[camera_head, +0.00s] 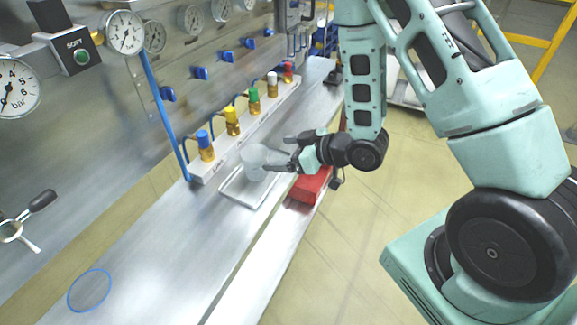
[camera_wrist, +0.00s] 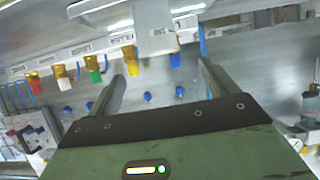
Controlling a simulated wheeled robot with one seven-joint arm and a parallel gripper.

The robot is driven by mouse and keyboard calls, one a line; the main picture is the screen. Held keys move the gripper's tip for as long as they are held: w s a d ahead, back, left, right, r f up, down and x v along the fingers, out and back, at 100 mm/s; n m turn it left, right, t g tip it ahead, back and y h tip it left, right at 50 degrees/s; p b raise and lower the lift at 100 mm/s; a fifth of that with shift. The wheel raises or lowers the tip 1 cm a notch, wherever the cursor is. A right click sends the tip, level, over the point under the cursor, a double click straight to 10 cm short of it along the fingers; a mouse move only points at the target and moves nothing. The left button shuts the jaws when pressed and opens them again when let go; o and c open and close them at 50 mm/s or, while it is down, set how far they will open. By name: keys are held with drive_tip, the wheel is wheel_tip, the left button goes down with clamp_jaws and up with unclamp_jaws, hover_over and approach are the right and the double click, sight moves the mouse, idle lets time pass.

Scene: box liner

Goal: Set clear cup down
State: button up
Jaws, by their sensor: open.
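A clear cup (camera_head: 253,163) shows pale and translucent at the far end of a shallow silver tray (camera_head: 232,192) on the metal bench. It looks upright; I cannot tell if its base touches the tray. My gripper (camera_head: 276,154) reaches in from the right with its fingers apart, its tips close to the cup's right side. Contact between fingers and cup is unclear. In the wrist view, my gripper (camera_wrist: 160,85) has its two fingers spread wide, and I cannot make out the cup between them.
A row of colour-capped valves, with the blue one (camera_head: 205,146) nearest, stands on a ledge behind the tray. A red box (camera_head: 310,186) is below my gripper. A blue ring (camera_head: 90,291) marks clear bench at the lower left. Gauges (camera_head: 125,32) line the wall.

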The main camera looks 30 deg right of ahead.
drive_tip(key=a+r+g+h, duration=0.2)
drive_tip(key=a+r, duration=0.1)
drive_tip(key=a, duration=0.2)
drive_tip(key=s+a+r+g+h, duration=0.1)
drive_tip(key=s+a+r+g, duration=0.1)
drive_tip(key=s, duration=0.6)
drive_tip(key=s+a+r+g+h, duration=0.2)
drive_tip(key=s+r, duration=0.3)
drive_tip(key=s, duration=0.3)
drive_tip(key=s+a+r+g+h, duration=0.2)
drive_tip(key=s+r+g, duration=0.1)
drive_tip(key=s, duration=0.6)
drive_tip(key=shift+a+r+n+g, duration=0.15)
drive_tip(key=shift+r+n+g, duration=0.2)
drive_tip(key=shift+g, duration=0.45)
